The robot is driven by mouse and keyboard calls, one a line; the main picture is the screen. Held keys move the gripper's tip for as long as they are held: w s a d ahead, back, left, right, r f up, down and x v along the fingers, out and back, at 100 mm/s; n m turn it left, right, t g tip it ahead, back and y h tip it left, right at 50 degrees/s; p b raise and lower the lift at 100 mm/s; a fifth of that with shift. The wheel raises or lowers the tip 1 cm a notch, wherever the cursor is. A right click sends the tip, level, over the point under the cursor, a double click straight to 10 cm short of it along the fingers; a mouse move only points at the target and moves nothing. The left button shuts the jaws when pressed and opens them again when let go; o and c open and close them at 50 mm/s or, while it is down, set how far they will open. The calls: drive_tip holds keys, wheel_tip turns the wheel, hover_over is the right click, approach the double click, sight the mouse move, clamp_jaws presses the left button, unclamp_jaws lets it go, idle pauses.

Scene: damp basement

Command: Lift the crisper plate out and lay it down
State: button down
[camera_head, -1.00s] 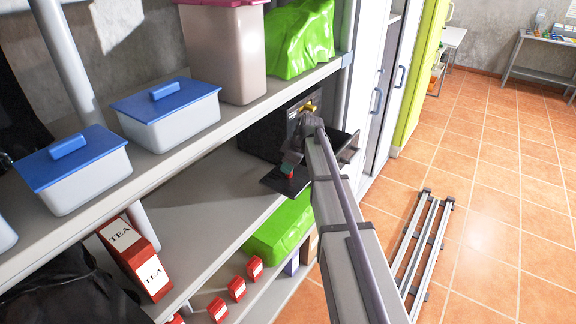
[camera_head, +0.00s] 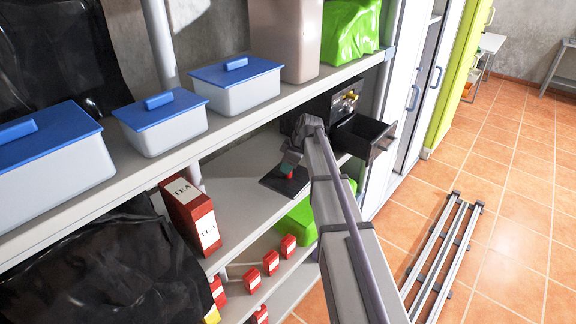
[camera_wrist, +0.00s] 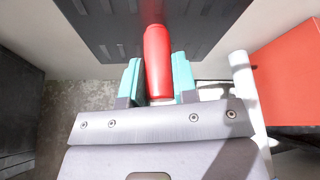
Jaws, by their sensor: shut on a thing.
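The crisper plate is a dark, flat, square plate (camera_head: 278,182) with a red grip at its middle. My gripper (camera_head: 291,171) is shut on this grip and holds the plate over the middle shelf, left of the black air fryer (camera_head: 322,108). In the wrist view the ribbed plate (camera_wrist: 215,22) fills the top, and the red grip (camera_wrist: 157,50) stands between my teal fingertips (camera_wrist: 158,80). The plate looks close to level; I cannot tell whether it touches the shelf. The fryer's drawer (camera_head: 378,147) stands open.
A red tea box (camera_head: 190,212) stands left on the same shelf (camera_head: 232,205); it also shows in the wrist view (camera_wrist: 290,70). Bare shelf lies between box and plate. Blue-lidded tubs (camera_head: 160,125) line the shelf above. A green bag (camera_head: 300,220) and red boxes sit below.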

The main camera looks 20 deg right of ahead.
drive_tip(key=shift+s+a, duration=0.1)
drive_tip(key=shift+a, duration=0.05)
drive_tip(key=shift+m, duration=0.5)
drive_tip(key=d, duration=0.1)
drive_tip(key=s+d, duration=0.1)
drive_tip(key=d, duration=0.1)
drive_tip(key=s+d+f+b, duration=0.1)
drive_tip(key=d, duration=0.1)
drive_tip(key=shift+s, duration=0.1)
drive_tip(key=s+d+f+b, duration=0.1)
drive_tip(key=s+d, duration=0.5)
drive_tip(key=s, duration=0.1)
drive_tip(key=shift+f, duration=0.15)
drive_tip(key=shift+w+a, duration=0.1)
drive_tip(key=w+a+f+b, duration=0.1)
drive_tip(key=w+a, duration=0.2)
drive_tip(key=w, duration=0.2)
drive_tip(key=w+a+f+b, duration=0.1)
drive_tip(key=w+a+b, duration=0.1)
drive_tip(key=w, duration=0.4)
drive_tip(key=w+a+f+b, duration=0.1)
drive_tip(key=w+a+f, duration=0.1)
drive_tip(key=w+a, duration=0.2)
drive_tip(key=shift+w+a, duration=0.2)
drive_tip(key=shift+w, duration=1)
drive_tip(key=shift+c, duration=1.1)
unclamp_jaws()
